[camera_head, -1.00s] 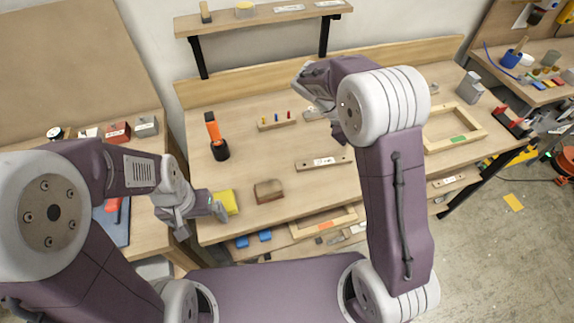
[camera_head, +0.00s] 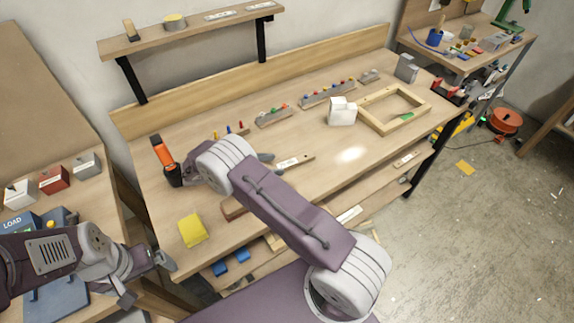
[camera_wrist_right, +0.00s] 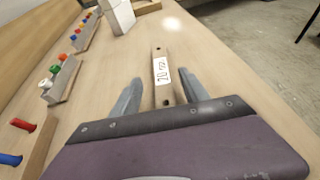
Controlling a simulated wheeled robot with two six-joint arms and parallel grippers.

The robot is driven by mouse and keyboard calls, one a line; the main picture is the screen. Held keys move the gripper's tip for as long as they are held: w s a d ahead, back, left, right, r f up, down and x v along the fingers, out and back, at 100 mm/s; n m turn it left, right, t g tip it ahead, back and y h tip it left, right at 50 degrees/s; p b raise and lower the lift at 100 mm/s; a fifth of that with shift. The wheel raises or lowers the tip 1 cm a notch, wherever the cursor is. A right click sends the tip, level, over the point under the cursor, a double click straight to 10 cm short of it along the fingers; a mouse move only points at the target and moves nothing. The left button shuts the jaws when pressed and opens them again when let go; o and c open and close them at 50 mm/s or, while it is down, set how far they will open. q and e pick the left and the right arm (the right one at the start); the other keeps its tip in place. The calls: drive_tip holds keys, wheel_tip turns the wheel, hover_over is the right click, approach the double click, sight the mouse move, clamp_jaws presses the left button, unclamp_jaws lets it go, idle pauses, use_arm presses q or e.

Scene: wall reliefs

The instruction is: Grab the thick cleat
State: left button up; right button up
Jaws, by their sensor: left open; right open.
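A flat wooden bar with a white label (camera_head: 290,163) lies on the workbench in the head view. It also shows in the right wrist view (camera_wrist_right: 158,60), where its label seems to read "20" and a hole shows near its far end. I cannot tell for certain that this bar is the thick cleat. My right gripper (camera_wrist_right: 160,77) is open, with one finger on each side of the bar's near part. Contact is not visible. My left gripper (camera_head: 148,277) is open and empty at the left, near the bench's front left corner.
A yellow block (camera_head: 192,230) and an orange-and-black tool (camera_head: 165,160) are left of my right arm. A white block (camera_head: 342,111) and a wooden frame (camera_head: 394,108) are right of the bar. Racks with coloured pegs (camera_head: 328,92) line the back. Labelled bars (camera_head: 407,158) lie below.

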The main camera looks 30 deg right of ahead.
sight(286, 164)
drive_tip(key=x, duration=0.4)
drive_tip(key=shift+s+d+f, duration=0.1)
drive_tip(key=shift+s+d, duration=0.05)
drive_tip(key=shift+d, duration=0.1)
clamp_jaws()
wheel_tip(286, 164, up, 10)
